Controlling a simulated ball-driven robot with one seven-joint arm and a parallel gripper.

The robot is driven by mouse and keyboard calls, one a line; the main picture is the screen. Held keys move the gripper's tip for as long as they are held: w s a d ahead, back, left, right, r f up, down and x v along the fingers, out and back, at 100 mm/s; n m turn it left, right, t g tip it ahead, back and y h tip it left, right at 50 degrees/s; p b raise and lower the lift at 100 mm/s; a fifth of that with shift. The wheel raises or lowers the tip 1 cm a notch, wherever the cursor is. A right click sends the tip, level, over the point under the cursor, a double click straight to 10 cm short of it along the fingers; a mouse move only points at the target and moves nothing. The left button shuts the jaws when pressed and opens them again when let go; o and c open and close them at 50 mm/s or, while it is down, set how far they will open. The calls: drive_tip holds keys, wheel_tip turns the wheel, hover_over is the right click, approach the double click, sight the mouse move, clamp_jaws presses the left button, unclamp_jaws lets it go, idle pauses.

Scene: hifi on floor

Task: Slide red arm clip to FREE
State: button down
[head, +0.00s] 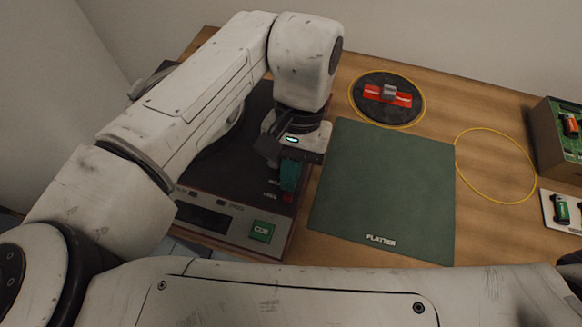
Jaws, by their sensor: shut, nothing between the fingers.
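A dark player deck (215,165) with a light front panel lies at the left, largely hidden under my arm. My gripper (289,180) points down over the deck's right side, with teal fingers shut and nothing held. A small red piece (288,198), which looks like the red arm clip, shows just below the fingertips. I cannot tell whether the fingers touch it. Small markings sit just left of it, too small to read, so its setting is unclear. A green CUE button (262,231) is on the deck's front right.
A green PLATTER mat (385,190) lies right of the deck. Behind it, a black disc (372,115) bearing a red-and-grey piece (388,94) sits in a yellow ring. An empty yellow ring (457,158) is farther right, then a box (553,150) and a white tray with batteries (548,210).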

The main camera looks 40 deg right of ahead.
drive_tip(key=p+v, duration=0.1)
drive_tip(key=v, duration=0.9)
drive_tip(key=shift+r, duration=0.35)
drive_tip(key=shift+w+d, duration=0.1)
